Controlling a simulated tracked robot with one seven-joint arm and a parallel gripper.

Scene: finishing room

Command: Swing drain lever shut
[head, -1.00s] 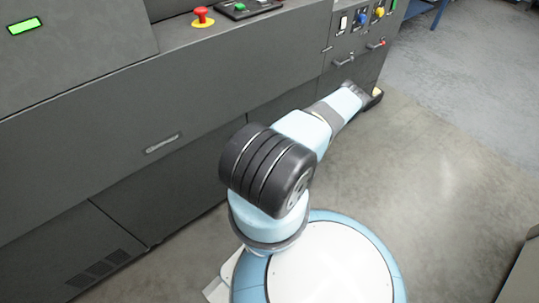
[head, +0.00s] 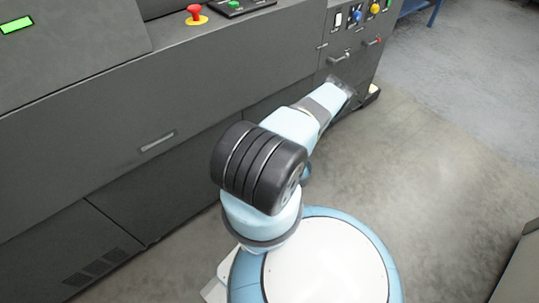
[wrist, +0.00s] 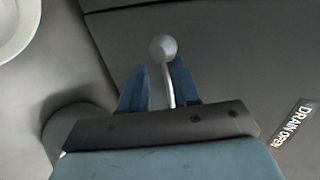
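The drain lever (wrist: 163,48) shows in the wrist view as a grey ball knob on a thin curved stem. Its stem runs down between the two blue fingers of my gripper (wrist: 159,86). The fingers are apart, with a gap between the left finger and the stem; the stem lies closer to the right finger, and I cannot tell if they touch. The stem's lower end is hidden behind the gripper body. A "DRAIN OPEN" label (wrist: 293,128) is on the dark panel to the right. In the head view my gripper (head: 346,88) is low by the machine's right end; the lever cannot be made out there.
The grey machine (head: 120,110) fills the left and back. A red stop button (head: 195,12) sits on top. Concrete floor (head: 430,160) is open to the right.

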